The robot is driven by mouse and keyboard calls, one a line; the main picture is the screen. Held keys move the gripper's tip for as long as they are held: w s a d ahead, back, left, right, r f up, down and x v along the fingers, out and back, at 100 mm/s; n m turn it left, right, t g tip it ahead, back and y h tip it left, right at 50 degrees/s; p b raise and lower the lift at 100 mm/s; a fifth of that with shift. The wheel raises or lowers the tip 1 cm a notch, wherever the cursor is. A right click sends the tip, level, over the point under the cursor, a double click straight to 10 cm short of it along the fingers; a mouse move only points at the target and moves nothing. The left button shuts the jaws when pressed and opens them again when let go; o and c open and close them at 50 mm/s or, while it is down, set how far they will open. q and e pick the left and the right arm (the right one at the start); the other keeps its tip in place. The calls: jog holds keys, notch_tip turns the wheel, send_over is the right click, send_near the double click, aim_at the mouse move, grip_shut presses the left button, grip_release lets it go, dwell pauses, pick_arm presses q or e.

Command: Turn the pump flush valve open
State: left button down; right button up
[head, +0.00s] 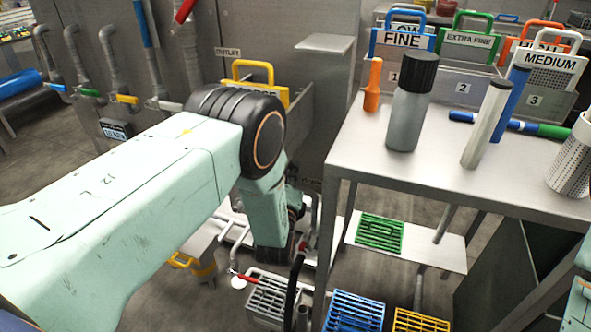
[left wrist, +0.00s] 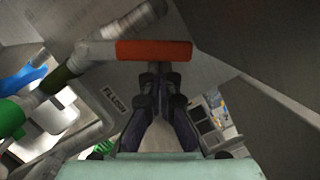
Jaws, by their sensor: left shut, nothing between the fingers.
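In the left wrist view, the red-orange valve handle (left wrist: 155,50) lies crosswise on its grey pipe, just beyond my fingertips. A FLUSH label (left wrist: 114,101) is on the grey panel below and to its left. My left gripper (left wrist: 160,88) is shut and empty, its tips pointing at the handle's middle to right part. I cannot tell whether they touch it. In the head view, my left arm reaches down beside the steel table and its fingertips are hidden. A small red handle (head: 245,278) shows low there; I cannot tell if it is the same one. My right gripper is out of view.
The steel table (head: 345,150) to the right carries a grey bottle (head: 409,105), an orange tool (head: 373,85) and tubes. A green handle (left wrist: 12,118) shows left in the wrist view. Crates (head: 355,312) sit below.

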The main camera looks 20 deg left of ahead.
pick_arm(q)
jog(key=shift+a+r+n+g+p, duration=0.3)
jog(key=shift+a+r+n+p, duration=0.5)
jog(key=shift+a+r+n, duration=0.3)
jog(key=shift+f, duration=0.15)
jog(key=shift+d+f, duration=0.1)
